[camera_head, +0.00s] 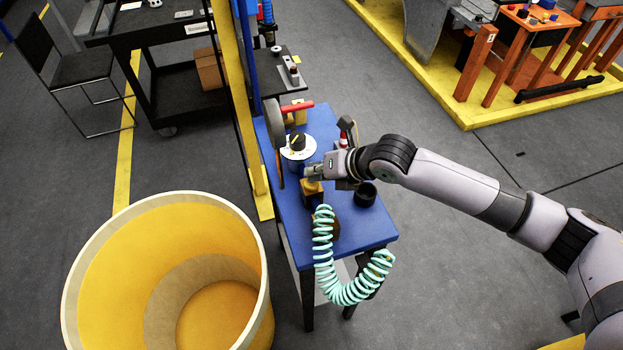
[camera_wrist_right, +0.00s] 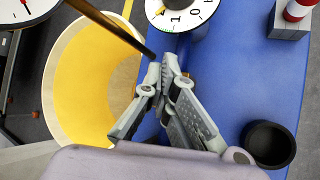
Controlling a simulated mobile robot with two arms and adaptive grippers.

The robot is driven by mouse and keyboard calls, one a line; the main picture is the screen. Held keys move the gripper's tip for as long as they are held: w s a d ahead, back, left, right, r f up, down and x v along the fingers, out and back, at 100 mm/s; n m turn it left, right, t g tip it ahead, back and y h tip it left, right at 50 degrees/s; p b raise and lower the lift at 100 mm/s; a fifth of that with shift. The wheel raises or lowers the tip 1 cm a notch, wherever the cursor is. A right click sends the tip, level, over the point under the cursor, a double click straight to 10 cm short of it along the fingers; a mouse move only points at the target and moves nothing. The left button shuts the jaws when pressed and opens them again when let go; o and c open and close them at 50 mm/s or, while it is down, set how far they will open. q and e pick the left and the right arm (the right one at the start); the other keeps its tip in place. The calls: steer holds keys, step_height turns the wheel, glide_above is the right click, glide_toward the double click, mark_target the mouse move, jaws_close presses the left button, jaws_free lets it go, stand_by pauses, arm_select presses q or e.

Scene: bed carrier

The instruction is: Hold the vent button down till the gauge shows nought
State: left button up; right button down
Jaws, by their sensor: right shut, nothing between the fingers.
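My right gripper (camera_head: 314,171) is shut and empty over the blue table (camera_head: 362,232), beside a white dial with a black knob (camera_head: 298,143). In the right wrist view its fingertips (camera_wrist_right: 165,72) meet, with the numbered dial (camera_wrist_right: 178,14) just beyond them. In the head view a grey disc (camera_head: 274,122) stands edge-on. A brass-coloured block (camera_head: 312,194) is just below the gripper. I cannot make out the vent button. My left gripper is not in view.
A teal coiled hose (camera_head: 324,250) hangs at the table's front. A black cup (camera_head: 366,194) stands right of the gripper; a red-handled part (camera_head: 296,107) is behind. A large yellow bin (camera_head: 165,225) is left of the table. Floor right of the table is clear.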

steer(key=shift+f, duration=0.1)
stand_by(0.7)
steer(key=shift+r+p, duration=0.85)
steer(key=shift+r, duration=0.1)
step_height(320, 180, up, 5)
steer(key=p, duration=0.4)
steer(key=shift+d, duration=0.1)
stand_by(0.4)
